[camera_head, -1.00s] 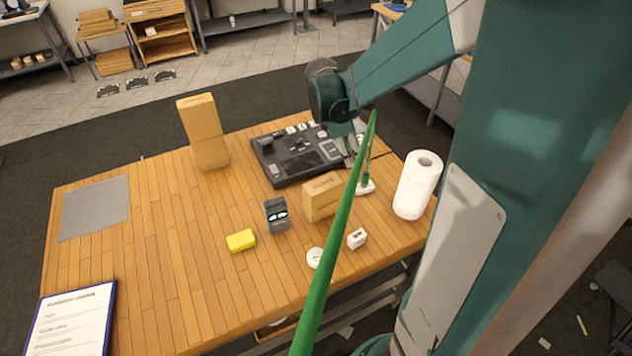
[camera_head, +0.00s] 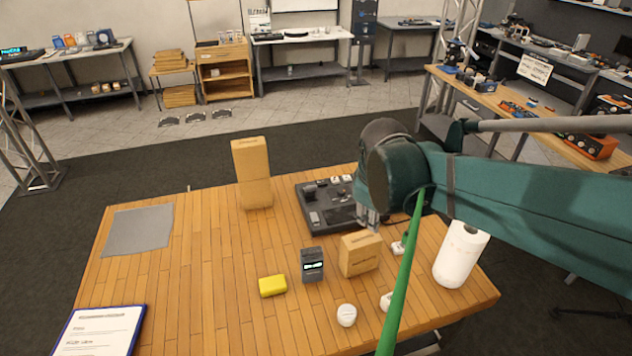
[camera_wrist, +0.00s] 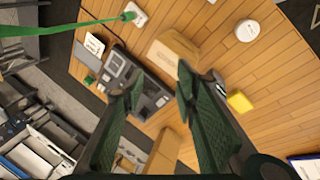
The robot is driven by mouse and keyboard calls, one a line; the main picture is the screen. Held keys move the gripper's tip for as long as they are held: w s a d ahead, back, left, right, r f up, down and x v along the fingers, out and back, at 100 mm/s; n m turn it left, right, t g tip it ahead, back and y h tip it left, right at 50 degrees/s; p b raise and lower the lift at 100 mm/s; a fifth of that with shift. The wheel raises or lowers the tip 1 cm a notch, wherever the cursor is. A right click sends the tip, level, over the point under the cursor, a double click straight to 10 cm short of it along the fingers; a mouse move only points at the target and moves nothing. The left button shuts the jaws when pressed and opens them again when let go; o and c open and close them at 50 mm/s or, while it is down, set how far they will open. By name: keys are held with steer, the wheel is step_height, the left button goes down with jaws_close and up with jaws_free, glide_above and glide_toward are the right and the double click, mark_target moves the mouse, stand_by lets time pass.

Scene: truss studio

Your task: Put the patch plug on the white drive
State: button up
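A green cable (camera_head: 405,275) passes near my arm and bends down to a small green plug, which I take for the patch plug (camera_wrist: 128,16). The plug sits at a small white block (camera_head: 398,248), also at the top of the wrist view (camera_wrist: 139,14); whether it is inserted or only touching I cannot tell. Another small white block (camera_head: 386,301) is partly behind the cable. I cannot tell which white block is the drive. My gripper (camera_head: 368,216) is above the table between the dark console and the cardboard box; the wrist view shows its fingers (camera_wrist: 158,82) apart and empty.
The cardboard box (camera_head: 360,256), dark console (camera_head: 325,208) and tall carton (camera_head: 252,175) stand close by. A dark device (camera_head: 312,265), yellow block (camera_head: 272,286), white disc (camera_head: 346,315) and paper roll (camera_head: 460,255) are also on the table. The table's left middle is clear.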

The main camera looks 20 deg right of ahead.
steer(key=s+a+r+m+t+y, duration=0.2)
steer(key=s+a+r+m+t, duration=0.1)
steer(key=s+a+m, duration=0.4)
steer(key=shift+s+a+t, duration=0.3)
steer(key=shift+s+a, duration=1)
steer(key=shift+a, duration=0.15)
